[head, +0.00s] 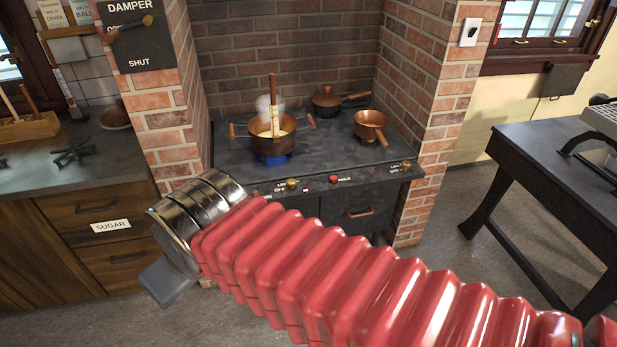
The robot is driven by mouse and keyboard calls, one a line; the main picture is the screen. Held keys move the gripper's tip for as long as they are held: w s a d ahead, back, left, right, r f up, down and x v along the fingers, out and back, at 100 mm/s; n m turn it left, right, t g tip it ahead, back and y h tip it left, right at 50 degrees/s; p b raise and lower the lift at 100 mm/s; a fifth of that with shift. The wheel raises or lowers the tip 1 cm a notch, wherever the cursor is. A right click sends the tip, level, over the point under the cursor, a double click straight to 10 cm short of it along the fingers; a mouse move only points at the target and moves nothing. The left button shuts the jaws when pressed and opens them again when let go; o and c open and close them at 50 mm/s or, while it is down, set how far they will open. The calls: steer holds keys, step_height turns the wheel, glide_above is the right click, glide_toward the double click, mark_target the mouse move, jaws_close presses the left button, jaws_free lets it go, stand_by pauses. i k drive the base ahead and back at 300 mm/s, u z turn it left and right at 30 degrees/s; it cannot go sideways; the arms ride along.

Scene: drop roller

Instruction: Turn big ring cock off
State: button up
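A big copper pan (272,135) with two wooden handles stands on the left of the dark hob. A blue flame (274,161) burns under it. A brass cock (292,184) sits on the hob's front edge below this pan, with small white lettering around it that I can only partly read. A second brass cock (406,165) is farther right, in front of the small pan. My gripper (168,284) is at the lower left, before the wooden cabinet, left of and apart from the left cock. Only a grey finger part shows; its opening is hidden.
A red button (334,179) marked HOLD lies between the cocks. A small copper pan (370,127) and a lidded dark pot (327,103) stand behind. Brick pillars (159,125) flank the hob. A dark table (560,170) is at right, with open floor (450,230) between.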

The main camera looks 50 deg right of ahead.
mark_target(291, 183)
steer(key=z, duration=0.7)
steer(key=i, duration=1)
steer(key=z, duration=0.05)
